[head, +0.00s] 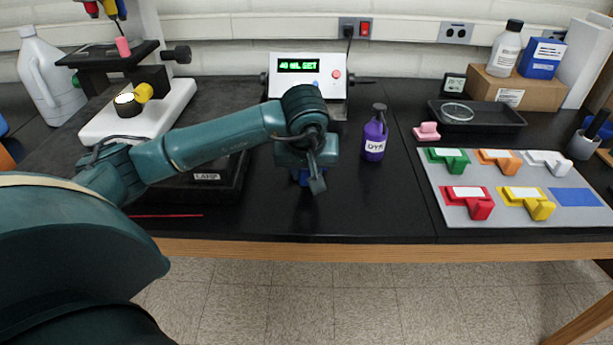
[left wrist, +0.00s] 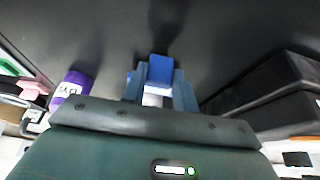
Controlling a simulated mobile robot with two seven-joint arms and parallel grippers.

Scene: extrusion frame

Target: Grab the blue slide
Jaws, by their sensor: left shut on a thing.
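My left gripper (head: 314,182) is over the black bench, in front of the white device with the green display. In the left wrist view its fingers (left wrist: 160,88) are shut on the blue slide (left wrist: 159,70), which has a white part near the palm. In the head view the blue slide (head: 299,176) is mostly hidden behind the gripper. I cannot tell whether it touches the bench. My right gripper is not in view.
A purple dye bottle (head: 374,138) stands just right of the gripper. A grey mat (head: 440,209) at the right holds several coloured slides and a bare blue rectangle (head: 575,196). A dark lamp box (head: 232,188) lies left. The bench between bottle and mat is mostly clear.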

